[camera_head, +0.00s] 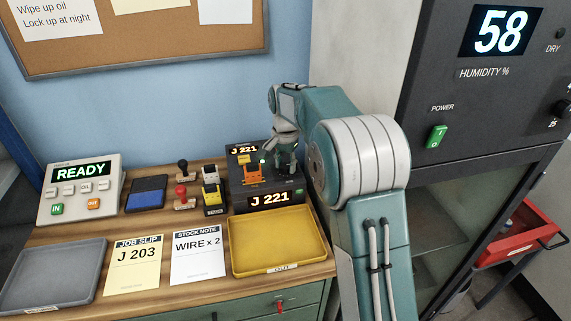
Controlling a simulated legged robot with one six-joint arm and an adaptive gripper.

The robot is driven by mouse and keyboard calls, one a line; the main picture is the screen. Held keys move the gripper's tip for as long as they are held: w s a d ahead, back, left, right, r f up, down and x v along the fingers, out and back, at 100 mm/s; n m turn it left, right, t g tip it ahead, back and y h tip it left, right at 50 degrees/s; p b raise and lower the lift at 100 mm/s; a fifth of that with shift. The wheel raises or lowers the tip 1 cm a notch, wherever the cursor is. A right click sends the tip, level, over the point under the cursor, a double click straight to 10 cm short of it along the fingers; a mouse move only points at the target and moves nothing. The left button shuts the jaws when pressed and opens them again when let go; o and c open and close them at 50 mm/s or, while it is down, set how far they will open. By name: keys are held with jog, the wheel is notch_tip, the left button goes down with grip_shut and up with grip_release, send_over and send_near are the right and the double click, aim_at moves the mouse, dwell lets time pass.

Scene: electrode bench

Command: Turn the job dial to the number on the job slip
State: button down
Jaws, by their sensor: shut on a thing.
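The job slip (135,264) is a cream paper on the bench that reads J 203. A dark job unit (238,190) stands behind the yellow tray. Its front display (270,199) reads J 221, and a smaller display (243,150) at its upper back also reads J 221. My gripper (287,163) reaches down onto the right part of the unit and is shut on the job dial, which it mostly hides. The dial's pointer cannot be seen. An orange stamp-like piece (253,174) sits on the unit just left of my gripper.
A yellow tray (322,262) lies before the unit, and a grey tray (97,290) at left. A stock note (199,256) reads WIRE x 2. Stamps (213,197), a blue pad (146,195) and a READY console (50,207) stand left. A dark humidity cabinet (425,90) is at right.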

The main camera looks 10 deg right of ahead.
jog(key=n, duration=1.1)
jog(key=shift+n, duration=0.3)
dwell(0.5)
jog(key=shift+w, duration=0.1)
jog(key=shift+c, duration=1.5)
grip_release()
